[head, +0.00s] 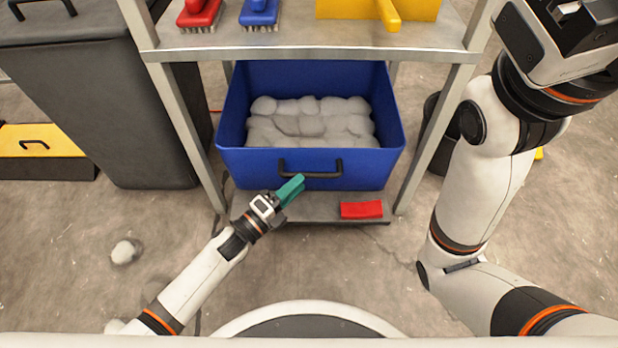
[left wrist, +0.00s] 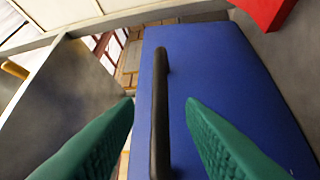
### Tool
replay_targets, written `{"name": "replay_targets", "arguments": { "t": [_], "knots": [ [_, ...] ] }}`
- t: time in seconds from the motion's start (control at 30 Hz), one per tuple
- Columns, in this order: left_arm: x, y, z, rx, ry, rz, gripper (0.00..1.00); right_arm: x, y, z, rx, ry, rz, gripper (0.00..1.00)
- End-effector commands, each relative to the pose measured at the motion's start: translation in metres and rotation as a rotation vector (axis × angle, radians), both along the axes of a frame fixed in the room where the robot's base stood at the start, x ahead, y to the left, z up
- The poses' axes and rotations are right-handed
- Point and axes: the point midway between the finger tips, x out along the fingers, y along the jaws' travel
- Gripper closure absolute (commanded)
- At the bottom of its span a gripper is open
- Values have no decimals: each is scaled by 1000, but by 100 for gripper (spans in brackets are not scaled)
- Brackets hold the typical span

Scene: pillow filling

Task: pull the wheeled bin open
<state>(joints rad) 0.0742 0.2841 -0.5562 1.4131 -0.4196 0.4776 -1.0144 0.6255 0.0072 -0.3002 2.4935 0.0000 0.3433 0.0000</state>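The blue bin (head: 240,165) sits on the lower shelf of a metal rack, filled with grey-white lumps of stuffing (head: 310,122). Its black handle (head: 311,174) is on the front face. My left gripper (head: 292,190), with green fingers, is at the left part of the handle. In the left wrist view the handle (left wrist: 160,110) runs between the two spread fingers (left wrist: 160,100), with a gap on each side, against the blue front (left wrist: 215,65). My right wrist is at the upper right of the head view, its fingers out of frame.
The rack's upper shelf (head: 330,40) holds a red brush (head: 199,14), a blue brush (head: 260,12) and a yellow piece (head: 405,10). A red block (head: 361,209) lies on the lower shelf's front. A dark grey bin (head: 120,90) stands left. Floor in front is mostly free, with a stray lump (head: 126,251).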

Motion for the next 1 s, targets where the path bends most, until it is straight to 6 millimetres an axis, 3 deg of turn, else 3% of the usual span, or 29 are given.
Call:
{"name": "replay_targets", "arguments": {
  "t": [0.3, 0.67, 0.87, 1.0],
  "knots": [
    [30, -30, 4, -1, 1, 0, 64, -13, 1, -5, -3, -39, -2, 100],
    [32, -33, 6, 1, 2, 1, 64, -14, 1, -5, -3, -41, -2, 100],
    [32, -33, 6, 1, 2, 1, 97, -14, 1, -5, -3, -41, -2, 100],
    [32, -33, 6, 1, 2, 1, 100, -14, 1, -5, -3, -41, -2, 100]
  ]
}}
